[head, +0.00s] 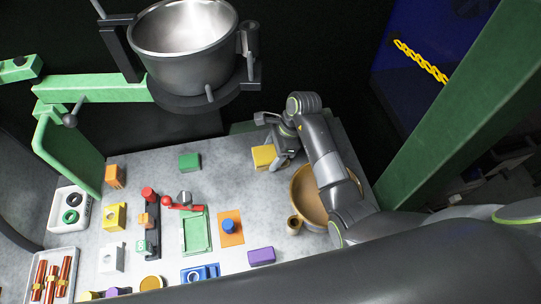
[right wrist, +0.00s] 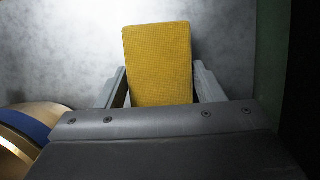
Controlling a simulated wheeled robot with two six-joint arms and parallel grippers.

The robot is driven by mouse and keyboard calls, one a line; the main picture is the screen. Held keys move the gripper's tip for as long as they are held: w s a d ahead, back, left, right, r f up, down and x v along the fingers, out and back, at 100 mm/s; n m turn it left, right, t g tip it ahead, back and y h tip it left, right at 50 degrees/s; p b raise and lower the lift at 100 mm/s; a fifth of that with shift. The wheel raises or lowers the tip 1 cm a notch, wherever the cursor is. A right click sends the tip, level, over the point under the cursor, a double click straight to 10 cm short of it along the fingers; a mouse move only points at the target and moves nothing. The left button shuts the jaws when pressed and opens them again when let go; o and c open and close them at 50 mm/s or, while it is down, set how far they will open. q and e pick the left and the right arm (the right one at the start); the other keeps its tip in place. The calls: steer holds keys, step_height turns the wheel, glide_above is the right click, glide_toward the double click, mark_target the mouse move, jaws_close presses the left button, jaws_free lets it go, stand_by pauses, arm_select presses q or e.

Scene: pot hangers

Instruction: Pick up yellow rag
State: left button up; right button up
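The yellow rag (head: 263,156) looks like a small thick yellow block at the back right of the grey table. In the right wrist view the rag (right wrist: 158,62) stands out between and beyond the two grey fingers. My right gripper (head: 277,146) is at the rag, in front of part of it in the head view. Its fingers (right wrist: 160,88) are spread to either side of the rag, very close to its edges. I cannot tell whether they touch it. My left gripper is not in view.
A tan bowl (head: 309,190) sits under my right arm, close to the rag. A green block (head: 190,161) lies to the left, with several coloured parts farther forward. A metal pot (head: 185,50) hangs above the table's back. A green post (head: 460,110) stands at right.

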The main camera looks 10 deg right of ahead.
mark_target(273, 152)
steer(key=c, duration=0.5)
steer(key=shift+r, duration=0.1)
steer(key=shift+c, duration=0.2)
steer(key=shift+r+p, duration=0.2)
steer(key=shift+p, duration=0.1)
step_height(273, 152, up, 8)
steer(key=shift+b, duration=0.85)
steer(key=shift+r+p, duration=0.55)
steer(key=shift+p, duration=0.35)
steer(key=shift+r+p, duration=0.45)
